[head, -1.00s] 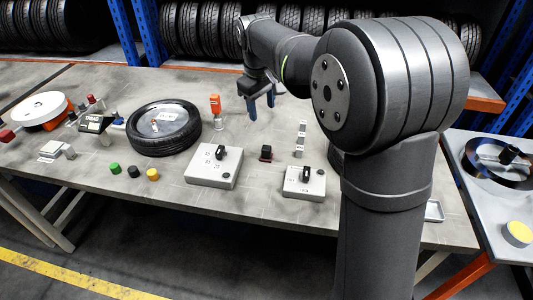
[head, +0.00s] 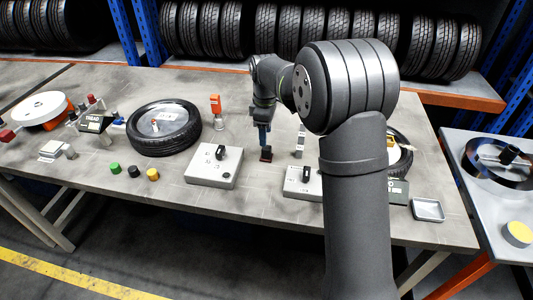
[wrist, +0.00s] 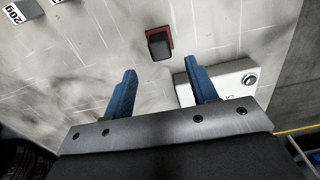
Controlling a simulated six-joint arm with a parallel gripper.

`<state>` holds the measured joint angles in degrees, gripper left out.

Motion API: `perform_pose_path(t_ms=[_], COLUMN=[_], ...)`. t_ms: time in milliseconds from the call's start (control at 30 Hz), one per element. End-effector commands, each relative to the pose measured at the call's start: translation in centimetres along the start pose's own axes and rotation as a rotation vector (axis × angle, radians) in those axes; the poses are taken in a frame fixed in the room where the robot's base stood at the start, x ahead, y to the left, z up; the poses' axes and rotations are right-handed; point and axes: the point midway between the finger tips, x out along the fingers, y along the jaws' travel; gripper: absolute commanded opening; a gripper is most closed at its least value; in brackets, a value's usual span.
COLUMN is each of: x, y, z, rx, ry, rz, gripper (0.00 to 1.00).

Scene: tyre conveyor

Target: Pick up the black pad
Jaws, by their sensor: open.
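The black pad (head: 266,155) is a small dark block on a reddish base, lying on the grey table between two light grey boxes. In the wrist view the black pad (wrist: 159,47) shows beyond the fingertips, roughly centred between the two blue fingers. My gripper (head: 264,146) points down close to the pad in the head view. The wrist view shows my gripper (wrist: 160,76) open with nothing between its fingers. The fingers partly overlap the pad's upper edge in the head view, and I cannot tell whether they touch it.
A grey switch box (head: 212,168) stands left of the pad, and another grey box (head: 300,184) stands close on the right. A tyre (head: 163,128) and an orange-topped post (head: 216,108) are farther left. Green, black and yellow caps lie near the front edge.

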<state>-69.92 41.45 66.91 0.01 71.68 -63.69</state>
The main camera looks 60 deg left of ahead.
Motion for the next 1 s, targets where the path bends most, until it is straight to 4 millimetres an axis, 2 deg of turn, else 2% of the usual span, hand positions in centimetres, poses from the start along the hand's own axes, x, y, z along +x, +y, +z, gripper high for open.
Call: perform_pose_path(t_ms=[100,367,600,900,933,1000], x=[1.8,3.7,7.1,7.8,7.8,7.8], y=[0.0,-0.1,-0.2,-0.1,-0.1,-0.1], z=[0.0,0.1,0.4,0.3,0.3,0.3], rx=[0.000,0.001,0.000,0.000,0.000,0.000], ry=[-0.001,-0.001,0.000,0.002,0.002,0.002], rz=[-0.001,-0.001,-0.002,0.001,0.001,0.001], gripper=[0.53,0.53,0.53,0.53,0.51,0.37])
